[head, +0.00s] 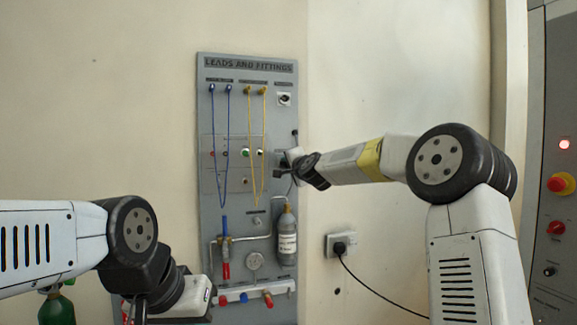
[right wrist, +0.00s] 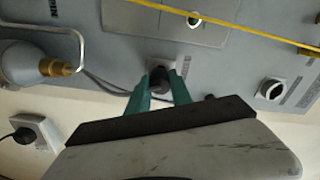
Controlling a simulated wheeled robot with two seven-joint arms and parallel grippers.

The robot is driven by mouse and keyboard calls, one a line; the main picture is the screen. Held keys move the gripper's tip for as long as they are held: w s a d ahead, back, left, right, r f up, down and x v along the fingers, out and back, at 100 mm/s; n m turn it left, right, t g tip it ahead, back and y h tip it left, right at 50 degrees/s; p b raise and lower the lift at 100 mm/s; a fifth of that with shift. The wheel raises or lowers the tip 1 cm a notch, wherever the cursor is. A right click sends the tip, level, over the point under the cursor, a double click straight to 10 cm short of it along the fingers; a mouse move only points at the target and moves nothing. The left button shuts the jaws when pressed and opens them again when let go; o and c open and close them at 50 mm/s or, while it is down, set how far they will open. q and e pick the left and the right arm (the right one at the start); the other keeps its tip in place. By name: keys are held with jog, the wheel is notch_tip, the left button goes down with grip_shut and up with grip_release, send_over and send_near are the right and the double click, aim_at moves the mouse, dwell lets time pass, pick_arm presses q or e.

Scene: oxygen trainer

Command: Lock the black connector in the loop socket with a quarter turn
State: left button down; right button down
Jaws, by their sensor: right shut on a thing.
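The black connector (right wrist: 161,80) sits between the green fingertips of my right gripper (right wrist: 160,92) in the right wrist view. Its front end is at the grey loop socket (right wrist: 161,63) on the panel; I cannot tell how far it is turned. A dark lead (right wrist: 108,84) runs from there to the left. In the head view my right gripper (head: 291,163) is at the panel's right edge and hides most of the connector and socket. My left gripper (head: 139,308) is low at the left, away from the panel, its fingers mostly hidden by the wrist.
The grey panel (head: 228,75) carries hanging blue leads (head: 213,130) and yellow leads (head: 250,130). A rotary knob (head: 284,99) is above the socket; a small grey bottle (head: 286,240) and pipework are below. A wall outlet (head: 341,245) with a black plug is at the lower right.

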jog(key=shift+d, duration=0.1)
jog(key=m, duration=0.2)
jog(key=shift+m, duration=0.4)
jog(key=c, duration=1.1)
grip_release()
jog(key=shift+s, duration=0.1)
